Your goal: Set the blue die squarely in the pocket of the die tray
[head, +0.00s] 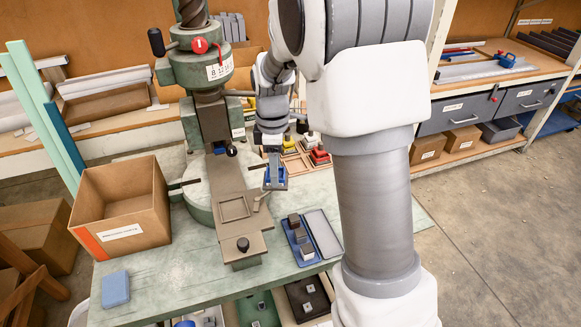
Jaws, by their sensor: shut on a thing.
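My gripper (275,186) points down just right of the press slide plate. It is shut on the blue die (274,176), which shows between the grey fingers and is partly hidden by them. I cannot tell how far above the bench it is. The die tray (291,153) appears to be the tan tray behind and to the right of my gripper. Red, yellow and dark dies stand in or around it. My arm hides part of that area, and I cannot make out an empty pocket clearly.
The green fly press (209,70) stands left of my gripper, with a slide plate (233,207) reaching forward. A blue tray (289,233) with grey blocks lies in front. A cardboard box (118,205) and a blue block (115,288) are at left.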

